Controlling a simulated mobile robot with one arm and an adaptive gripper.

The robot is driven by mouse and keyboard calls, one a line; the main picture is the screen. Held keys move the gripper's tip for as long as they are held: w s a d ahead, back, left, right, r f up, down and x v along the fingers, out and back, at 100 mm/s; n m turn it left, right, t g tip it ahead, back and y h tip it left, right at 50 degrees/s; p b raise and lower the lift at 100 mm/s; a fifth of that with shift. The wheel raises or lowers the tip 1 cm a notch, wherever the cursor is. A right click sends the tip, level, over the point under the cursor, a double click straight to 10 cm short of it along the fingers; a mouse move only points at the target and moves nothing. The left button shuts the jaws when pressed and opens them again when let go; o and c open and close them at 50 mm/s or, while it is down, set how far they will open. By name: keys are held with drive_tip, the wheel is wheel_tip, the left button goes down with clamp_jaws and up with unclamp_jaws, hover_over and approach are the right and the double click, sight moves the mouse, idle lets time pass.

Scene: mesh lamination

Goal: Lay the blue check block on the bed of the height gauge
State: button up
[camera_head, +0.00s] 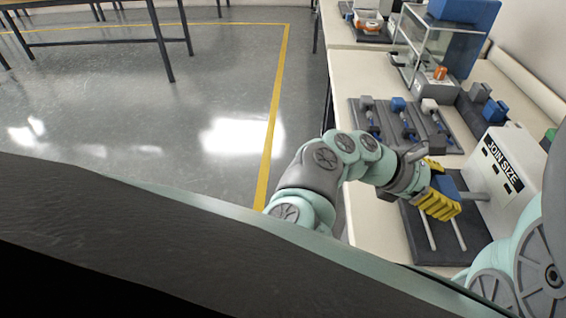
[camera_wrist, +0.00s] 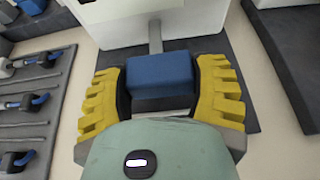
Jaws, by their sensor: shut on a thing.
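My gripper (camera_wrist: 162,92) has yellow ribbed fingers and is shut on a blue block (camera_wrist: 160,72), one finger on each side; the block's near face looks dark. In the head view my gripper (camera_head: 438,193) is over a dark mat, and the held block (camera_head: 447,185) shows partly behind the fingers. A white housing labelled "JOIN SIZE" (camera_head: 500,168) stands right beside it, with a grey rod pointing toward the block; it also shows in the wrist view (camera_wrist: 115,18). I cannot tell for sure whether this is the height gauge, nor whether the block touches anything below.
The dark mat (camera_head: 424,252) carries two pale rails. A grey rack (camera_head: 388,130) of blue-handled tools lies farther back. Another blue block (camera_head: 497,110) sits on a dark stand near the wall. A clear-sided case (camera_head: 428,42) stands farther back. Bare bench shows at the left edge.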

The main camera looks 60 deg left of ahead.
drive_tip(key=shift+w+a+f, duration=0.1)
drive_tip(key=shift+w+f, duration=0.2)
drive_tip(key=shift+f, duration=1.55)
drive_tip(key=shift+f+b, duration=0.2)
drive_tip(key=shift+b, duration=0.1)
drive_tip(key=o, duration=1.2)
drive_tip(key=shift+r, duration=0.1)
drive_tip(key=shift+s, duration=0.1)
drive_tip(key=shift+r+p, duration=0.3)
drive_tip(key=shift+p, duration=0.15)
drive_tip(key=b+v, duration=0.1)
drive_tip(key=v, duration=0.9)
drive_tip(key=shift+s+a+b, duration=0.2)
drive_tip(key=shift+a+b, duration=0.15)
drive_tip(key=shift+a, duration=0.05)
drive_tip(key=shift+s+a+r, duration=0.25)
drive_tip(key=shift+s, duration=0.25)
